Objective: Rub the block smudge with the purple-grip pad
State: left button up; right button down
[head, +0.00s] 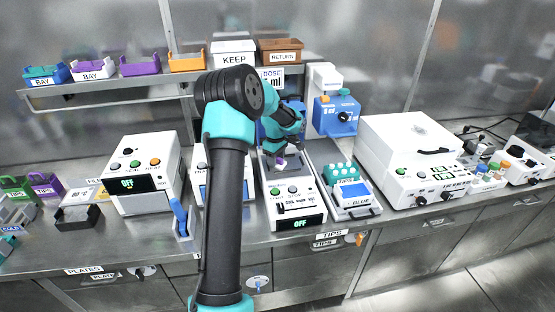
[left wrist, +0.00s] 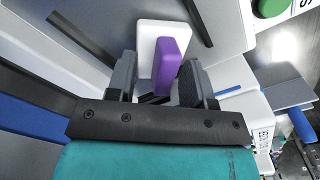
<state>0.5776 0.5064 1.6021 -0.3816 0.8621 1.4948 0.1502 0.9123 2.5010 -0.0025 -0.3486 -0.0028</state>
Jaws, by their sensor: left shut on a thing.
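My left gripper (head: 283,150) is over the rear of a white instrument (head: 312,212) with an OFF display, at the middle of the bench. In the left wrist view my left gripper (left wrist: 160,78) is shut on the purple grip of a white pad (left wrist: 170,62). The pad (head: 281,162) shows small and partly hidden below the gripper in the head view. Its white part lies against or just above a light grey surface; I cannot tell if they touch. No smudge can be made out. My right gripper is not in view.
Another white instrument (head: 145,196) stands to the left and a large white one (head: 408,150) to the right. A teal tube rack (head: 341,173) stands close on the right. A shelf behind holds bins, including the KEEP bin (head: 234,47). My left arm hides part of the bench.

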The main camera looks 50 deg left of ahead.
aim_at(290, 164)
pick_arm(q)
jog(key=shift+s+a+f, duration=0.15)
jog(key=shift+s+a, duration=0.1)
jog(key=shift+s, duration=0.3)
jog(key=shift+c, duration=0.2)
jog(key=shift+w+d, duration=0.15)
jog(key=shift+w, duration=0.05)
grip_shut()
jog(key=shift+w+d, duration=0.3)
jog(key=shift+w, duration=0.3)
jog(key=shift+w+d, duration=0.3)
jog(key=shift+w, duration=0.3)
jog(key=shift+w+d, duration=0.1)
jog(key=shift+w+d, duration=0.45)
jog(key=shift+w, duration=0.4)
jog(key=shift+w+d, duration=0.4)
jog(key=shift+w, duration=0.4)
jog(key=shift+r, duration=0.2)
notch_tip(290, 164, up, 6)
jog(key=shift+a+r, duration=0.1)
jog(key=shift+r, duration=0.05)
